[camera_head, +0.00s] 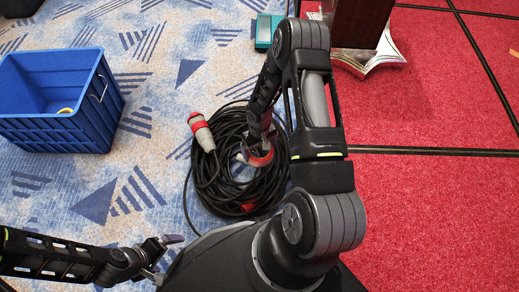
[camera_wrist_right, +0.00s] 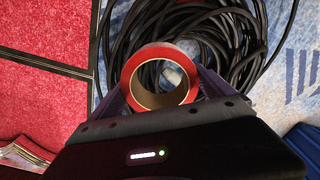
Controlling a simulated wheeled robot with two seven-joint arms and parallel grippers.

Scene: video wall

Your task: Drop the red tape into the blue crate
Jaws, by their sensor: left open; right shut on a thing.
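The red tape (camera_wrist_right: 188,62) is a roll with a brown core, held at the fingers of my right gripper (camera_wrist_right: 165,95). It also shows in the head view (camera_head: 261,158), above the coiled black cable. My right gripper (camera_head: 258,145) is shut on the tape; its fingers are partly hidden by the arm in the head view. The blue crate (camera_head: 50,128) stands on the carpet at the upper left, with a small yellowish ring-like thing (camera_head: 65,111) inside. My left gripper (camera_head: 165,242) is open and empty at the lower left, below the crate.
A coil of black cable (camera_head: 215,185) with a red-and-grey plug (camera_head: 201,131) lies on the blue-patterned carpet. A teal box (camera_head: 266,31) and a dark stand with a silver base (camera_head: 372,56) are at the top. Patterned carpet between crate and coil is clear.

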